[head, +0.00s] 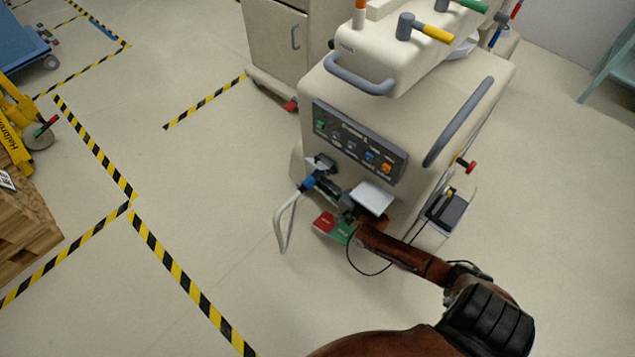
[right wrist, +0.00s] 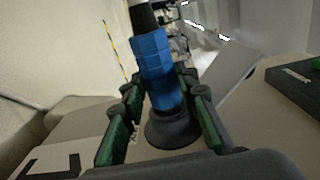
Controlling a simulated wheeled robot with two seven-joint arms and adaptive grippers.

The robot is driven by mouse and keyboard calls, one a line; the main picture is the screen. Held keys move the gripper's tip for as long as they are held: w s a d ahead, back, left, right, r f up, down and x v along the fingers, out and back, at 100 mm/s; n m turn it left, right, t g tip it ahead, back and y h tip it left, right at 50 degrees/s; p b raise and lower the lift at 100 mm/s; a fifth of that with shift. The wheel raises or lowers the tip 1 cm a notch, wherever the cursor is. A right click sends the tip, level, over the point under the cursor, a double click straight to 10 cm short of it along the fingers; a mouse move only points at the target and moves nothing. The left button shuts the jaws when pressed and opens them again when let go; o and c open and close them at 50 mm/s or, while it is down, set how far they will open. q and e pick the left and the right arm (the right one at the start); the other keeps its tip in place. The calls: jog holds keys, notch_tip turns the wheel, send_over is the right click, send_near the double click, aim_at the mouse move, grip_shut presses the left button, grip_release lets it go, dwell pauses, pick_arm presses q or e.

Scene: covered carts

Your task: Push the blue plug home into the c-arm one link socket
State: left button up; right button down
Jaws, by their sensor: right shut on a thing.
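The blue plug (head: 308,183) is low at the left front of the beige c-arm cart (head: 390,115), with a pale cable (head: 283,235) looping down from it. My right gripper (head: 322,186) reaches in from the right and is shut on the plug. In the right wrist view the blue plug (right wrist: 160,72) stands between the green-padded fingers, a black part above it and a dark flared round part below. The socket mouth is hidden, so I cannot tell how deep the plug sits. My left gripper is out of view.
A dark labelled panel (head: 358,141) is above the plug. A pale flat plate (head: 372,197) sits close to my right gripper. A beige cabinet (head: 275,40) stands behind, and a wooden pallet (head: 25,215) is at far left. The taped floor between is clear.

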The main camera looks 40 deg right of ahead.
jog(key=shift+d+r, duration=0.1)
jog(key=shift+d, duration=0.45)
jog(key=c, duration=1.4)
grip_release()
jog(key=s, duration=1.2)
jog(key=shift+d, duration=0.45)
